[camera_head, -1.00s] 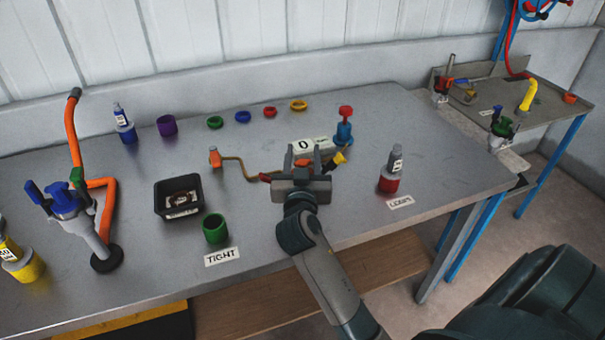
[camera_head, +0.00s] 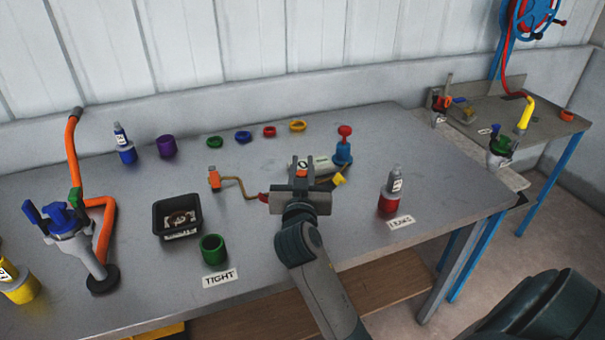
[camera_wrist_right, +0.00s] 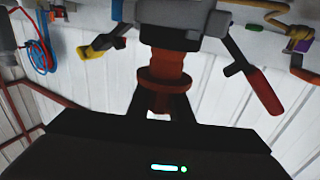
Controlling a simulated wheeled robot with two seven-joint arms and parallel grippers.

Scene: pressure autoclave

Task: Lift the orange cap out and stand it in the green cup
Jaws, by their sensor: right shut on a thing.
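My right gripper (camera_head: 302,162) is shut on the orange cap (camera_head: 302,173), which shows as a small patch between the fingers in the head view. In the right wrist view the orange cap (camera_wrist_right: 165,82) is a flanged stem between the fingertips (camera_wrist_right: 160,108). Its far end meets a grey body (camera_wrist_right: 178,20) in that picture; I cannot tell whether it is still seated there. The green cup (camera_head: 213,250) stands open and upright on the bench, left of and nearer than the gripper. My left gripper is out of view.
A black tray (camera_head: 156,222) stands left of the green cup. A TIGHT label (camera_head: 220,278) lies in front of it. A brass pipe (camera_head: 240,184) runs left of the gripper. A red-based bottle (camera_head: 388,203) stands right. The bench between gripper and cup is mostly clear.

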